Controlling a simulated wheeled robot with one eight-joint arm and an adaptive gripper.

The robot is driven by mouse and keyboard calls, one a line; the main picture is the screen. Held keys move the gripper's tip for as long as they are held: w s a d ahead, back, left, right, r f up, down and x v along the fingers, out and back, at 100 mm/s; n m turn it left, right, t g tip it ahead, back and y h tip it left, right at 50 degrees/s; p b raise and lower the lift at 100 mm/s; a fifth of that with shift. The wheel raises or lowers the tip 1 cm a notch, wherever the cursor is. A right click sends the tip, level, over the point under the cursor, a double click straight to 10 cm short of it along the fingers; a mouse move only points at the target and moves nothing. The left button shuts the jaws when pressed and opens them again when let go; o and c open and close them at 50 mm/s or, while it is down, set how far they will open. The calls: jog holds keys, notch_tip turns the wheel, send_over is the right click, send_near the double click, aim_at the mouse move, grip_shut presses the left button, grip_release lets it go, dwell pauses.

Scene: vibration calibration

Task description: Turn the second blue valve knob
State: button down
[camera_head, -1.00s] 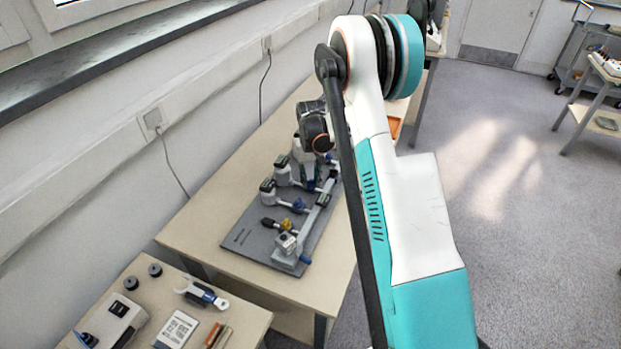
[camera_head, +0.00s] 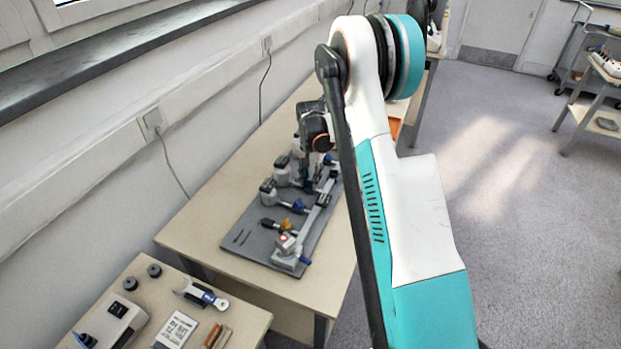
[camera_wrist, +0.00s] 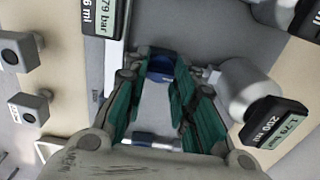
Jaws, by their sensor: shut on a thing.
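A blue valve knob (camera_wrist: 160,68) shows in the wrist view, between the tips of my green-padded fingers. My gripper (camera_wrist: 159,76) is shut on it. In the head view, the valve assembly sits on a grey board (camera_head: 243,238) on the table. Other blue knobs show there, one (camera_head: 299,206) at a nearer valve and one (camera_head: 305,260) at the front end block. My dark wrist hangs over the farther valves, and my fingertips are too small and covered there to make out. I cannot tell the held knob's turn angle.
Pressure gauges flank my fingers in the wrist view: one at right (camera_wrist: 275,122) and one at upper left (camera_wrist: 103,20). A white end block (camera_head: 288,257) stands at the board's near end. A side table (camera_head: 245,318) holds tools. The wall runs along the left.

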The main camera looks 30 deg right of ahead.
aim_at(310, 181)
dwell(0.3)
jog(key=c, duration=1.3)
grip_release()
notch_tip(310, 181, up, 12)
